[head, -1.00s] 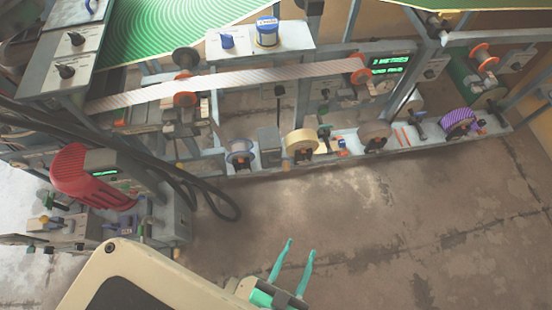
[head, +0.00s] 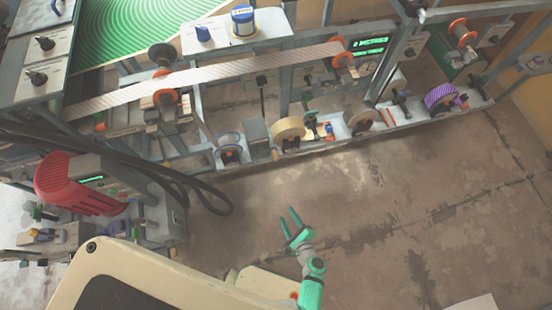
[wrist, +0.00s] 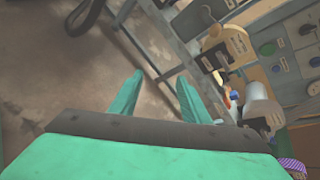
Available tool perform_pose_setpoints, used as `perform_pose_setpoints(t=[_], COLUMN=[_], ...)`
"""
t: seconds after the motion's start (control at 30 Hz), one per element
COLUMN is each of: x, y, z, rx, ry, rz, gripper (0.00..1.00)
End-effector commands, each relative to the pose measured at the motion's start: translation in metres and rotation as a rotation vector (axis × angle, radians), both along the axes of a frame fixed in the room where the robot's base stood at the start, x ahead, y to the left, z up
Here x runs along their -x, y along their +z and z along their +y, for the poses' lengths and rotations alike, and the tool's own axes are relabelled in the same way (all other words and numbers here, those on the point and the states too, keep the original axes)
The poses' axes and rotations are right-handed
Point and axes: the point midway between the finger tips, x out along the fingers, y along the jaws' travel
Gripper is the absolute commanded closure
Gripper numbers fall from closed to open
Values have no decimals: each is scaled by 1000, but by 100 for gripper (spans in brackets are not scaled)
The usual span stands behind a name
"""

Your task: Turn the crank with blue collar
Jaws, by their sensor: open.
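My gripper (head: 287,214) is open and empty over bare floor in the head view, in front of the machine's lower rail and apart from it. Its two green fingers are spread in the wrist view (wrist: 158,92), with floor and a grey frame bar beyond them. A small part with blue on it (head: 329,130) shows on the lower rail, right of the cream roll (head: 289,130) in the head view. It is too small to tell whether this is the crank's blue collar. No crank with a blue collar is clear in the wrist view.
The lower rail also carries a blue-rimmed spool (head: 229,148), a brown roll (head: 361,119) and a purple striped roll (head: 440,97). A red-covered unit (head: 72,185) and black cables (head: 190,182) stand at left. The floor (head: 400,220) in front is clear.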

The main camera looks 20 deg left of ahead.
Motion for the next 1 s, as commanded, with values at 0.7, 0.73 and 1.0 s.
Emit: perform_pose_setpoints(t=[0.7,0.73,1.0], x=[-142,-146,-180], y=[43,43,44], z=[78,80,104], rx=[-974,-973,-974], ry=[-340,-339,-340], rz=[160,159,159], gripper=[57,57,57])
